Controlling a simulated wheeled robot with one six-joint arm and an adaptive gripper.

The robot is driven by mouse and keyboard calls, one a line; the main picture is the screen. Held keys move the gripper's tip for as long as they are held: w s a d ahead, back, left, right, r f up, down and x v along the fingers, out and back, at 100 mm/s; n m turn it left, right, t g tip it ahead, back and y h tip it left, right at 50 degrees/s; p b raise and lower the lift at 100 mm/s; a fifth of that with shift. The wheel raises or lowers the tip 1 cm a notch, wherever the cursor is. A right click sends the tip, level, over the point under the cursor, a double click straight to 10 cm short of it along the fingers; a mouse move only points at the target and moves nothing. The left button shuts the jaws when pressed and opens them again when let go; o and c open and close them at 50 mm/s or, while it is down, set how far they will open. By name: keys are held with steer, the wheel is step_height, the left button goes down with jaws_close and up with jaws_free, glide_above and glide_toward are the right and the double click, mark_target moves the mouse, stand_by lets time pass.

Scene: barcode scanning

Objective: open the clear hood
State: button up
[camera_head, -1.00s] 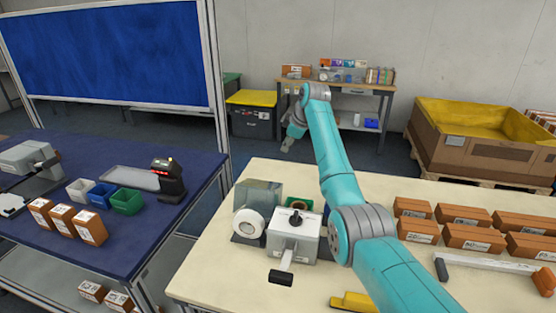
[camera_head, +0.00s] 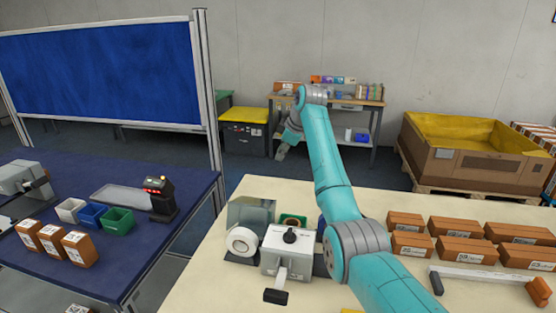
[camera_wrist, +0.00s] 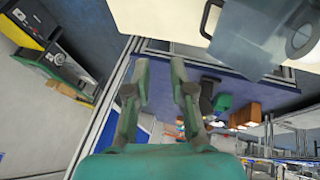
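The clear hood (camera_head: 252,211) is a smoky, see-through box on the cream table, behind a white roll (camera_head: 242,241) and left of a grey-white machine with a black knob (camera_head: 288,247). It looks closed, though its edges are hard to make out. A translucent grey-blue shape that seems to be the hood (camera_wrist: 243,45) also shows at the top right of the wrist view. My gripper (camera_head: 282,154) hangs beyond the table's far edge, well apart from the hood. In the wrist view its two fingers (camera_wrist: 158,90) are spread with nothing between them.
Several brown boxes (camera_head: 460,250) lie at the table's right, with a white bar-shaped tool (camera_head: 485,280) before them. On the blue table at left are a black scanner (camera_head: 160,199), small bins (camera_head: 92,216) and boxes. A blue panel (camera_head: 100,75) stands behind.

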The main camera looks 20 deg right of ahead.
steer(key=v, duration=0.7)
steer(key=shift+r, duration=0.1)
